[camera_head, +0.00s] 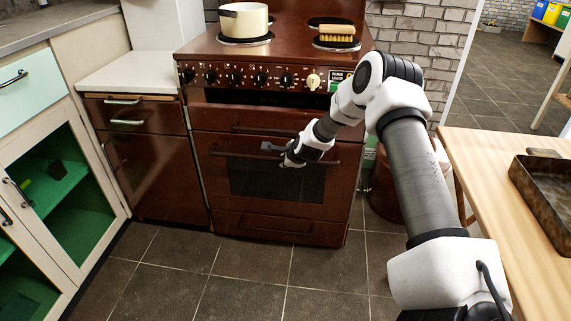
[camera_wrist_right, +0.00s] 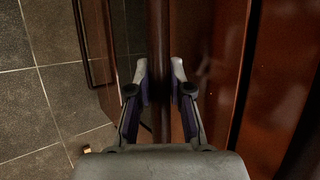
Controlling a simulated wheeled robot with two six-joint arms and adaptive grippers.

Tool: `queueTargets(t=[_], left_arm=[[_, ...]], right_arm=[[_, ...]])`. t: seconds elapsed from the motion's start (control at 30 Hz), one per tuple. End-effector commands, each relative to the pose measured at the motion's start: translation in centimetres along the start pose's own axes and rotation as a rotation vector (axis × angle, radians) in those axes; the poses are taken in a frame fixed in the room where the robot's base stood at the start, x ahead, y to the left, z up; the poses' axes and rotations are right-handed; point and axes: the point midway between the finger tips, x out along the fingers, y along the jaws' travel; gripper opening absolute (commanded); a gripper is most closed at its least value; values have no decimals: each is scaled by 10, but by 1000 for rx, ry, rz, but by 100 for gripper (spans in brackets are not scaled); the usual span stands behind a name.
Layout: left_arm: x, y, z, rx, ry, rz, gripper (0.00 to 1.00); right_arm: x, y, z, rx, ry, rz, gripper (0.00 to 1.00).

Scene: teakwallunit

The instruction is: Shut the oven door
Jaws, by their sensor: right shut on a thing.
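The brown oven (camera_head: 262,120) stands in the middle of the head view. Its oven door (camera_head: 212,175) has a dark window and a long horizontal handle (camera_head: 335,162) near its top. The door looks upright and almost flush with the front; I cannot tell whether a small gap is left. My right gripper (camera_head: 283,151) reaches in from the right and is shut on the handle. In the right wrist view the handle bar (camera_wrist_right: 158,60) runs between the two fingers of my right gripper (camera_wrist_right: 160,72). My left gripper is not in view.
A pot (camera_head: 244,20) and a wooden-backed brush (camera_head: 336,34) sit on the stove top. Cabinets with green insides (camera_head: 62,190) stand at the left. A wooden table (camera_head: 500,165) with a dark tray (camera_head: 541,200) is at the right. The tiled floor (camera_head: 265,270) before the oven is clear.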

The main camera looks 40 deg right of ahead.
Motion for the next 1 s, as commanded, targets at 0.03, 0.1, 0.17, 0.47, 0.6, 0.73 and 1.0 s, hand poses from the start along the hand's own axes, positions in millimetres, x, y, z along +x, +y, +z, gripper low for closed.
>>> queueTargets(t=[0.03,0.1,0.17,0.47,0.6,0.73,1.0], left_arm=[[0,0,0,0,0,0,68],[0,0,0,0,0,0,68],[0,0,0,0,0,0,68],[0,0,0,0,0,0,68],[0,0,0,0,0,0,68],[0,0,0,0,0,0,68],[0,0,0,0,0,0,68]], right_arm=[[0,-3,0,0,0,-6,0],[0,-4,0,-1,0,-7,0],[0,-4,0,-1,0,-8,0],[0,-7,0,0,0,-16,40],[0,-6,0,0,0,-12,45],[0,-4,0,0,0,-9,45],[-16,-5,0,5,-3,-9,45]])
